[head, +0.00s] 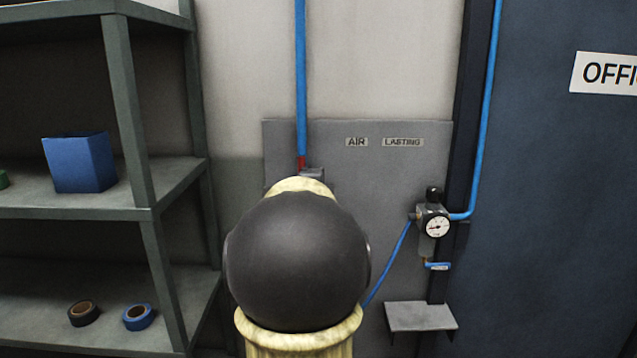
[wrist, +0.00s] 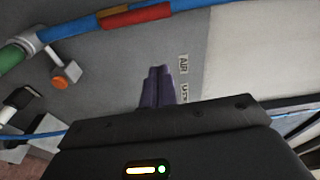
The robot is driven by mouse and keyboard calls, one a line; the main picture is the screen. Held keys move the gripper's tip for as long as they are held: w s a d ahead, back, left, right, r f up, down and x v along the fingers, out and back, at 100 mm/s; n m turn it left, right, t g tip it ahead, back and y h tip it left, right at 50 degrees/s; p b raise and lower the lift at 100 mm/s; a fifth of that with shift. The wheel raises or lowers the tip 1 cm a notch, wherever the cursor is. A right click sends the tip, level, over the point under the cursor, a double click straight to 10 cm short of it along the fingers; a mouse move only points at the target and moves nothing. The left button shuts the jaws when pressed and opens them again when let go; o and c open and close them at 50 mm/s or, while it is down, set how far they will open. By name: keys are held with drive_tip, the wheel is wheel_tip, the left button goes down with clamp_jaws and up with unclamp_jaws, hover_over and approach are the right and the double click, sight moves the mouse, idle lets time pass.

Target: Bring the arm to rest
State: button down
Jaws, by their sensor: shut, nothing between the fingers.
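My gripper (wrist: 157,72) shows in the wrist view with its two dark fingers together and nothing between them. It points toward the grey wall panel (wrist: 120,85), which carries the AIR label. I cannot tell how far the fingertips are from the panel. In the head view my own arm, dark and cream, stands in front of the same panel (head: 345,180) and hides its middle. The gripper itself is hidden there.
A shelf rack (head: 130,100) stands at the left with a blue bin (head: 80,162) and tape rolls (head: 138,316). At the right are a gauge regulator (head: 434,222), blue air hoses (head: 487,110), a small wall ledge (head: 420,316) and a blue door (head: 560,200).

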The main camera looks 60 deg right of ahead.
idle(0.4)
drive_tip(key=w+a+f+n+t+y+p, duration=0.1)
drive_tip(key=w+a+f+n+y, duration=0.3)
drive_tip(key=a, duration=0.4)
drive_tip(key=w+a+f+n+y+p, duration=0.1)
drive_tip(key=w+a+f+n+y, duration=0.25)
drive_tip(key=a+n, duration=0.35)
drive_tip(key=w+a+f+n+t+y+p, duration=0.1)
drive_tip(key=w+a+f+n+y+p, duration=0.25)
drive_tip(key=a, duration=0.55)
drive_tip(key=s+a+f+n+g+y, duration=0.1)
drive_tip(key=s+a+f+n, duration=0.3)
drive_tip(key=a, duration=0.4)
drive_tip(key=s+a+f+n+g+y+p, duration=0.1)
drive_tip(key=s+a+f+n+g, duration=0.3)
drive_tip(key=a, duration=0.4)
drive_tip(key=s+a+f+n+g+y+p, duration=0.1)
drive_tip(key=s+a+f+n+g+y, duration=0.1)
drive_tip(key=s+a+n, duration=0.3)
drive_tip(key=a+f+n+y, duration=0.1)
drive_tip(key=a+n, duration=0.1)
drive_tip(key=a, duration=0.1)
drive_tip(key=shift+s+f+n+g, duration=0.2)
drive_tip(key=shift+f+n+g, duration=0.1)
drive_tip(key=shift+f+n, duration=0.1)
drive_tip(key=shift+s+d, duration=0.15)
